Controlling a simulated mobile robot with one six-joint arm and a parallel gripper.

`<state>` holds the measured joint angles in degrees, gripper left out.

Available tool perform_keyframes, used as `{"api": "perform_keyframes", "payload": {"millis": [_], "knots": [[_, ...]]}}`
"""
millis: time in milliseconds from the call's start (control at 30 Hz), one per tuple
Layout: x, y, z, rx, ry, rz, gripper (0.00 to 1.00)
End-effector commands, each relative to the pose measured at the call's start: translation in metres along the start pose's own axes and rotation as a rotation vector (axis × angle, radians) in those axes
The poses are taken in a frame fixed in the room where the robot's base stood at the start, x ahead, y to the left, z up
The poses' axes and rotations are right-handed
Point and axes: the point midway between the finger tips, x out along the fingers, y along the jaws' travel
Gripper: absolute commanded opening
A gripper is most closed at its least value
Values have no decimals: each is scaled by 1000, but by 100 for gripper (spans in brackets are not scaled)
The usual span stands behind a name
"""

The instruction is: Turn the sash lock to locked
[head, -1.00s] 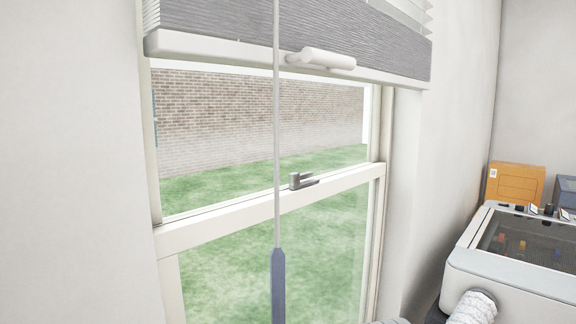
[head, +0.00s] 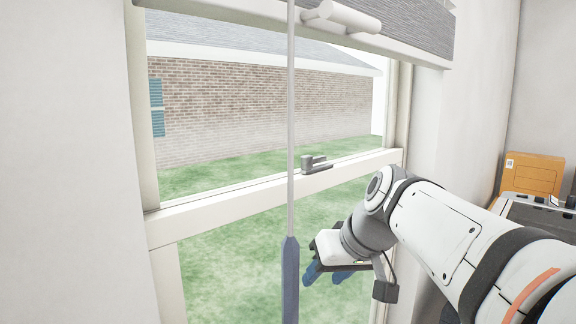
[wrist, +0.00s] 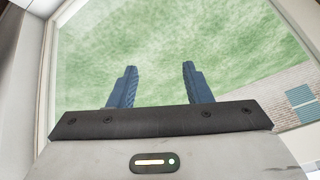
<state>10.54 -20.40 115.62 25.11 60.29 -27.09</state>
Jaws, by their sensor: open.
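The sash lock (head: 315,164) is a small grey lever on a base, on top of the window's white meeting rail (head: 232,204). Its lever points to the right, roughly along the rail. My gripper (head: 323,278) is in front of the lower pane, below the lock and apart from it. Its two blue fingers are spread and empty, and they also show in the wrist view (wrist: 160,85) with grass behind the glass between them. The lock is not visible in the wrist view.
A thin wand (head: 291,120) with a blue-grey handle (head: 290,280) hangs in front of the window, left of the lock. A grey blind (head: 408,33) with a white handle (head: 345,15) is above. An orange box (head: 532,174) stands at the right.

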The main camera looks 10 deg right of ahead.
Motion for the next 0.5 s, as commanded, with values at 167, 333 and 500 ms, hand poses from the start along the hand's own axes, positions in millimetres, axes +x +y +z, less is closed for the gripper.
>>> {"api": "perform_keyframes", "payload": {"millis": [167, 333, 500], "knots": [[-48, 16, -105, -156, 246, -124, 45], [-96, 26, -166, -321, 444, -176, 45], [-123, 29, -192, -417, 546, -187, 45]]}}
